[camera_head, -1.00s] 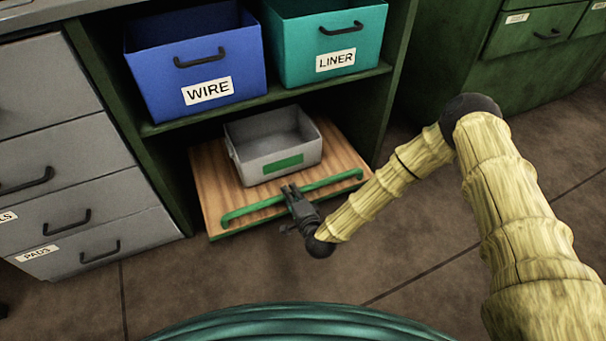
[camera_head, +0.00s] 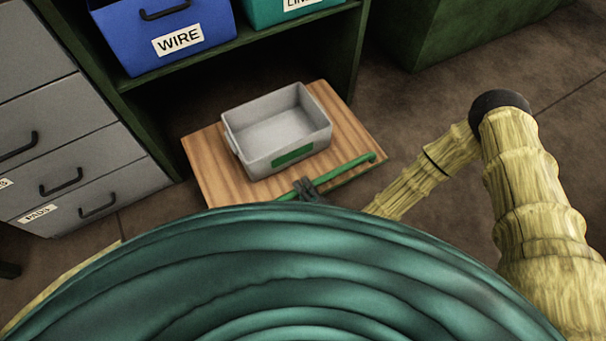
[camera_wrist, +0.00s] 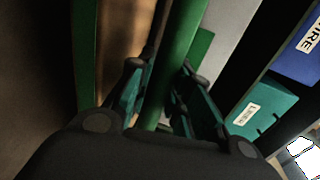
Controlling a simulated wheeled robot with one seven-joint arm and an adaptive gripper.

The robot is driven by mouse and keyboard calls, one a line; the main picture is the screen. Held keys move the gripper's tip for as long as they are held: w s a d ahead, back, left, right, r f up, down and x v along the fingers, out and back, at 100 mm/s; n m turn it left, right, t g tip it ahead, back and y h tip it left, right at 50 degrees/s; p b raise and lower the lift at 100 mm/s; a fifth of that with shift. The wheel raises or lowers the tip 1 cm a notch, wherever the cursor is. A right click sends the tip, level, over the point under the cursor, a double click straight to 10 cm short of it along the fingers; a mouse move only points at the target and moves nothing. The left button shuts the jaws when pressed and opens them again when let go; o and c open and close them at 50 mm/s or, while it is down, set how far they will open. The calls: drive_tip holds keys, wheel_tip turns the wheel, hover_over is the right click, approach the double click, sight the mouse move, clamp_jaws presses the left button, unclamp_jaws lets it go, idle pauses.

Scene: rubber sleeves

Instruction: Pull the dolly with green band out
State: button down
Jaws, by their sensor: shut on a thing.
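The dolly (camera_head: 212,165) is a flat wooden board low on the floor, with a green bar handle (camera_head: 350,168) along its front edge. A grey bin (camera_head: 262,163) with a green band (camera_head: 292,155) sits on the board. My gripper (camera_head: 306,187) is at the middle of the handle, partly hidden by my own body in the head view. In the wrist view its fingers (camera_wrist: 160,95) are on both sides of the green bar (camera_wrist: 178,60), shut on it. The dolly's front part lies outside the shelf unit; its near left corner is hidden.
Grey drawers (camera_head: 80,165) stand close at the left. A green cabinet (camera_head: 460,35) is at the back right. Floor (camera_head: 430,110) right of the dolly is clear.

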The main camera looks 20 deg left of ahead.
drive_tip(key=shift+s+d, duration=0.5)
drive_tip(key=shift+d, duration=0.2)
drive_tip(key=c, duration=1.3)
unclamp_jaws()
drive_tip(key=shift+a, duration=0.1)
